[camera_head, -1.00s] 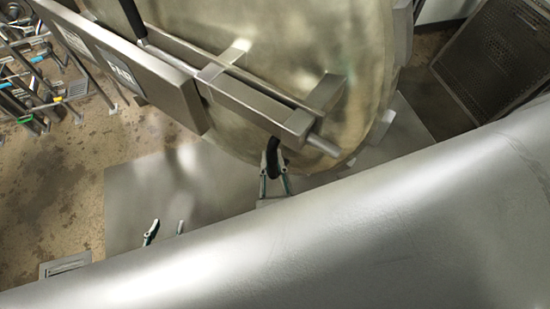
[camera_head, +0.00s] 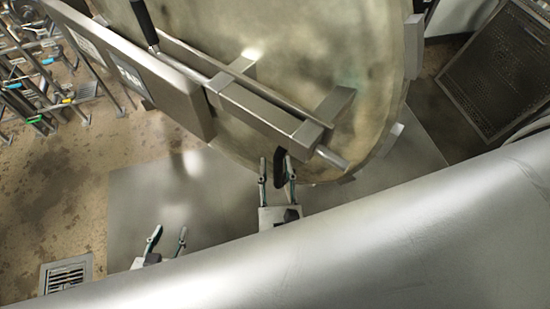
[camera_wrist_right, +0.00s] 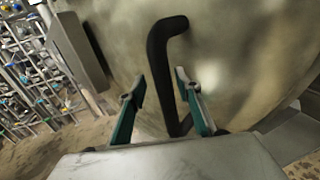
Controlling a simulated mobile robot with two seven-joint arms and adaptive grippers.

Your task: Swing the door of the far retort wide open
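The far retort's door (camera_head: 310,60) is a large round metal disc at the top of the head view. A bar latch (camera_head: 262,108) and a plate marked FAR (camera_head: 133,78) are on its face. A black bent handle (camera_head: 279,167) hangs below the bar and also shows in the right wrist view (camera_wrist_right: 161,50). My right gripper (camera_head: 277,170) is open, with the handle between its fingers (camera_wrist_right: 157,88) and gaps on both sides. My left gripper (camera_head: 168,234) is open and empty, low and left of the door. How far the door stands open is unclear.
A broad smooth grey curved surface (camera_head: 370,230) fills the lower right and hides my arms. A perforated dark panel (camera_head: 497,68) stands at the upper right. Racks of pipes and valves (camera_head: 45,85) are at the left. A floor drain (camera_head: 66,275) is at the lower left.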

